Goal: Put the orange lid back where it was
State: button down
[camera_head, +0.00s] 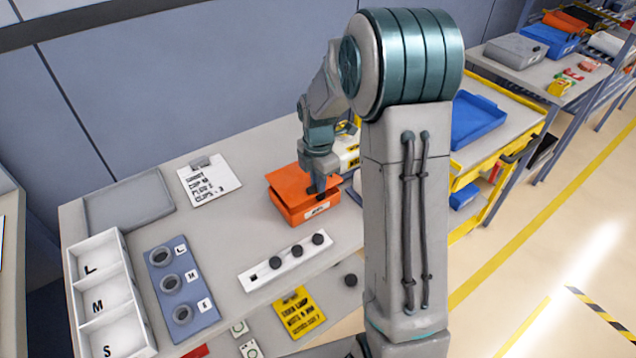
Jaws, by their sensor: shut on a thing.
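The orange box (296,213) stands on the grey workbench near its far right part, with a white label on its front. The orange lid (290,181) is over the box top, and looks slightly tilted or askew; I cannot tell whether it is fully seated. My gripper (317,190) points down at the front right part of the lid and is shut on it. The fingertips are small and dark here, and my arm hides what lies to the right of the box.
A white strip with black knobs (285,263) lies in front of the box. A blue-grey plate with rings (181,287) and a white tray marked L, M, S (122,265) are at left. A written sheet (209,181) and a yellow note (299,311) lie nearby. A yellow cart with a blue tray (476,119) is at right.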

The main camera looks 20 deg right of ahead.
jog(key=shift+f, duration=0.9)
jog(key=shift+f+b, duration=0.4)
jog(key=shift+f, duration=0.25)
jog(key=c, duration=1.4)
grip_release()
jog(key=shift+r, duration=0.15)
